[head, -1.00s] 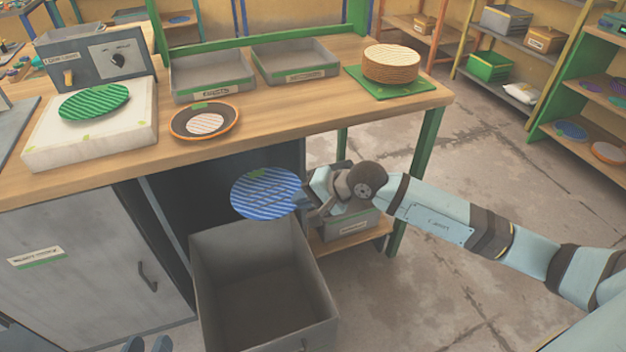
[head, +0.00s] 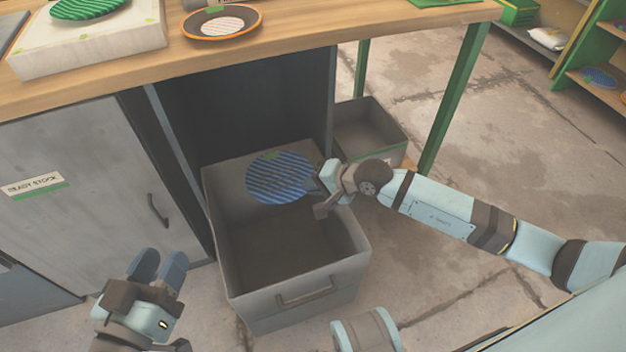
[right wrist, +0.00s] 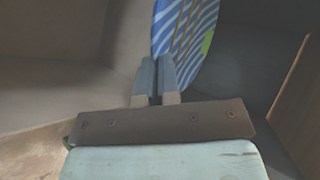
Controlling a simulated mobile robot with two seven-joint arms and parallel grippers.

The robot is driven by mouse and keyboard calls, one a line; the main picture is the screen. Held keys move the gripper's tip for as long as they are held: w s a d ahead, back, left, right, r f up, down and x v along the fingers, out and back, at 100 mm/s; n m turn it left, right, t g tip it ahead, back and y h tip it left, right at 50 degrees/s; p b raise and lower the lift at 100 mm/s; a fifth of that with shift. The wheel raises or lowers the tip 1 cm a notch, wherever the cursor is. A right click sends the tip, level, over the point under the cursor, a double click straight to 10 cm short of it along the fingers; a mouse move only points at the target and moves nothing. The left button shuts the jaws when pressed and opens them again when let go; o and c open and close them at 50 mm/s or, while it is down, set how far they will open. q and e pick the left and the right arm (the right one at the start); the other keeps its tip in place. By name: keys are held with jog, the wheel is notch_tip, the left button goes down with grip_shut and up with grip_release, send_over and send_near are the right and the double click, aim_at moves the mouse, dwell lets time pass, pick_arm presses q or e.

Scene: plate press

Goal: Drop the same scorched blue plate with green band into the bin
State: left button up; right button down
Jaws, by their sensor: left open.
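The blue striped plate (head: 279,178) with dark scorch lines and a green patch is in my right gripper (head: 318,182), which is shut on its right edge. In the head view the plate appears over the back part of the open grey bin (head: 325,283). The plate also shows in the right wrist view (right wrist: 187,38), between the closed fingers (right wrist: 157,78). The bin's visible floor is bare. My left gripper (head: 160,268) is open and empty, left of the bin and in front of the cabinet.
The wooden table (head: 300,35) stands behind and above the bin. A smaller grey bin (head: 370,130) sits on the right. A grey cabinet (head: 85,190) is on the left.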

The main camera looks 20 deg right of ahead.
pick_arm(q)
jog(key=shift+w+a+f+m+b, duration=0.25)
jog(key=shift+w+f+m+b, duration=0.3)
jog(key=shift+b, duration=0.4)
pick_arm(e)
notch_tip(320, 180, down, 4)
jog(key=shift+r, duration=0.15)
pick_arm(q)
jog(key=shift+s+f, duration=0.1)
pick_arm(e)
jog(key=c, duration=1.3)
grip_release()
pick_arm(q)
jog(key=shift+n+t, duration=0.6)
jog(key=shift+n, duration=0.15)
jog(key=r+p, duration=0.4)
jog(key=shift+s+d+p, duration=0.1)
jog(key=shift+s+p, duration=0.2)
jog(key=shift+s, duration=0.1)
pick_arm(e)
jog(key=v, duration=1.4)
